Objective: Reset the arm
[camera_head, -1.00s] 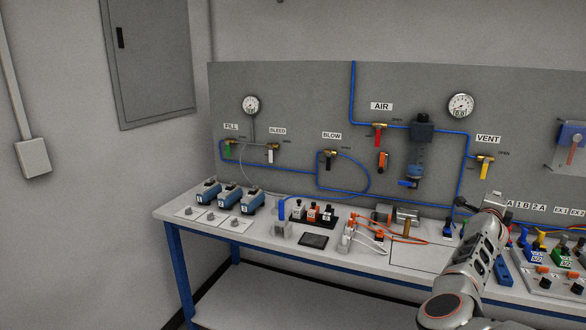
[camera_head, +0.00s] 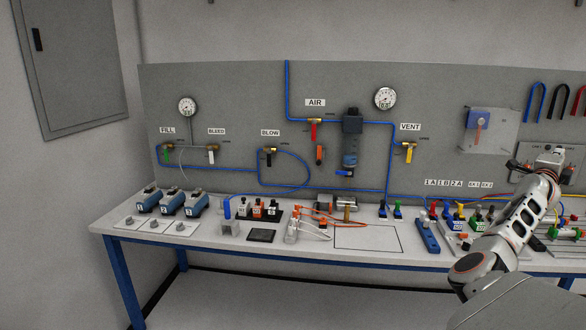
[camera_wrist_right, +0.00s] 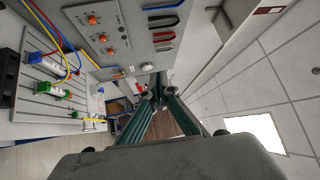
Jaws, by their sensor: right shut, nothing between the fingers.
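My right arm (camera_head: 525,212) reaches in from the lower right in the head view, in front of the right end of the workbench. Its wrist is raised in front of the panel. In the right wrist view my right gripper (camera_wrist_right: 158,92) has its green-grey fingers together at the tips, with nothing between them. The fingertips are clear of the bench and panel parts around them. My left arm and left gripper are not in view.
The workbench (camera_head: 290,257) carries blue units (camera_head: 172,203), small valves and hoses. Behind it stands a grey panel (camera_head: 230,90) with gauges and blue tubing. Hooks with coloured leads (camera_head: 558,102) hang at the right. The marked rectangle (camera_head: 368,238) on the bench is bare.

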